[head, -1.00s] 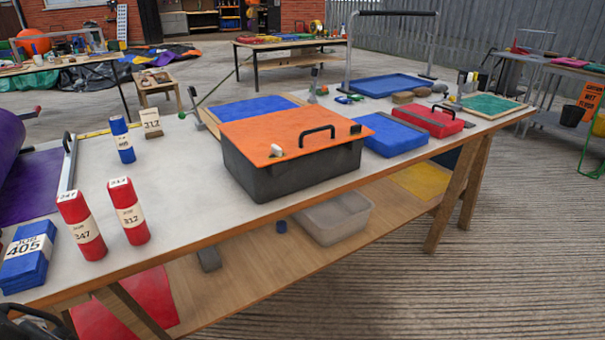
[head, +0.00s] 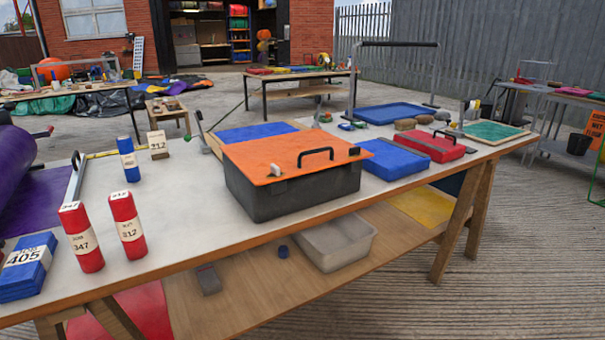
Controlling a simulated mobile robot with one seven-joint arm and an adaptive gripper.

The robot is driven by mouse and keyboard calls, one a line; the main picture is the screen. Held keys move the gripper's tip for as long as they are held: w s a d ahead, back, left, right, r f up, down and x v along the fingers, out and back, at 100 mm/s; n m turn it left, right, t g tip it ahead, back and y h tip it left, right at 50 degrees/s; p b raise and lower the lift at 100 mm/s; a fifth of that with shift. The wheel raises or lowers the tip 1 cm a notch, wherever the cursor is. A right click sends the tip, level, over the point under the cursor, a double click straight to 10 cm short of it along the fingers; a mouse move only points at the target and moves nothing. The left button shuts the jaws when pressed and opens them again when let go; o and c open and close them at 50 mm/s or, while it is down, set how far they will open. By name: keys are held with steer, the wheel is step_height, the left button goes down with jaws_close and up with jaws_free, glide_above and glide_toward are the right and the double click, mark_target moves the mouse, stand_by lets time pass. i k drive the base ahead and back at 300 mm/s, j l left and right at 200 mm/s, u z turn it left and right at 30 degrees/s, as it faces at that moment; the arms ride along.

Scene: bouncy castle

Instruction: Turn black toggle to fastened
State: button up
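A dark grey box (head: 300,196) with an orange lid (head: 262,152) stands on the long workbench. The lid has a black handle (head: 316,151) in its middle. A small black toggle (head: 354,151) sits at the lid's right front corner. A small white toggle-like piece (head: 275,170) sits at the left front edge. Both are too small to tell whether they are fastened. The lid lies on the box. My gripper is not in view.
Red rolls (head: 80,237), a blue roll (head: 128,159) and a blue block (head: 27,268) stand on the bench's left. A blue case (head: 394,159) and a red case (head: 432,146) lie right of the box. Bare benchtop (head: 185,215) lies left of the box.

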mark_target(355, 150)
steer(key=z, duration=0.85)
steer(key=i+j+z, duration=0.1)
steer(key=z, duration=0.25)
steer(key=j+z, duration=0.3)
steer(key=i+j+z, duration=0.1)
steer(key=z, duration=0.25)
steer(key=i+j, duration=0.1)
steer(key=j, duration=0.45)
steer(key=i+j, duration=0.1)
steer(key=j, duration=0.5)
